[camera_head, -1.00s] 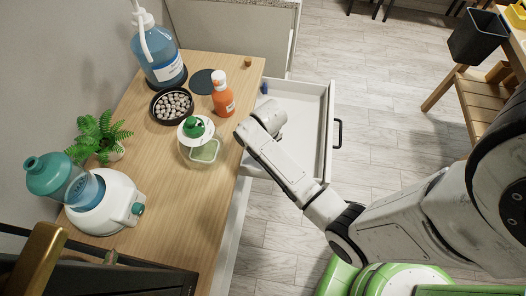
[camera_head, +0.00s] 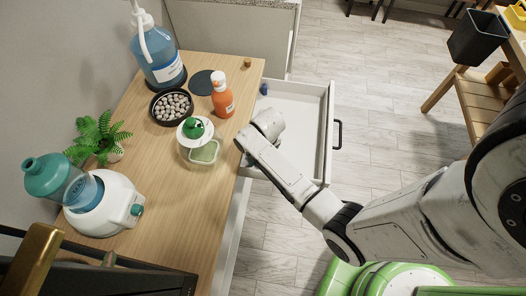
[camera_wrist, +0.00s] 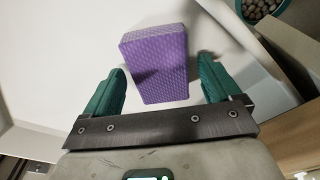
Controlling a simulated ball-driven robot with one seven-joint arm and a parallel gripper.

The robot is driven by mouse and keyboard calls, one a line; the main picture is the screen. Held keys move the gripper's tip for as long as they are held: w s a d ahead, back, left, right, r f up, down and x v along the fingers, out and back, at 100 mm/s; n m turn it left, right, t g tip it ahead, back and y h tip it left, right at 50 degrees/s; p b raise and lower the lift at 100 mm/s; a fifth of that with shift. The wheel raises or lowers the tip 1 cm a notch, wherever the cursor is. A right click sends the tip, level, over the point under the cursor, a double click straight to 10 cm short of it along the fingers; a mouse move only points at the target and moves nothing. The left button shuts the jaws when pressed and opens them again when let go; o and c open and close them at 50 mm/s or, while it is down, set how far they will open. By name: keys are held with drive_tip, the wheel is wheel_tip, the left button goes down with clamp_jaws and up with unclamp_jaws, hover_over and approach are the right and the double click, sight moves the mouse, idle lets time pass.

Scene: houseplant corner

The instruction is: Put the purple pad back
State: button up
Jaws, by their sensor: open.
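The purple pad (camera_wrist: 158,62) shows in the wrist view as a textured block on the white floor of the open drawer. My gripper (camera_wrist: 160,90) is open, with its two green fingers on either side of the pad's near end; I cannot tell whether they touch it. In the head view my gripper (camera_head: 268,124) is over the near-left part of the drawer (camera_head: 308,98), and the arm hides the pad there.
The wooden counter (camera_head: 150,160) left of the drawer holds a pebble dish (camera_head: 172,106), an orange bottle (camera_head: 222,97), a blue jug (camera_head: 158,58), a fern (camera_head: 97,136) and a white dispenser (camera_head: 113,200). A small blue item (camera_head: 264,89) is at the drawer's far left corner.

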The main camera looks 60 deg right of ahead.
wheel_tip(320, 180, up, 12)
drive_tip(key=s+p, duration=0.1)
drive_tip(key=s+a+r+n, duration=0.3)
drive_tip(key=s+a+n, duration=0.1)
drive_tip(key=s+a, duration=0.7)
drive_tip(key=shift+s+a+r, duration=0.15)
drive_tip(key=shift+s+r, duration=0.2)
drive_tip(key=shift+s, duration=0.5)
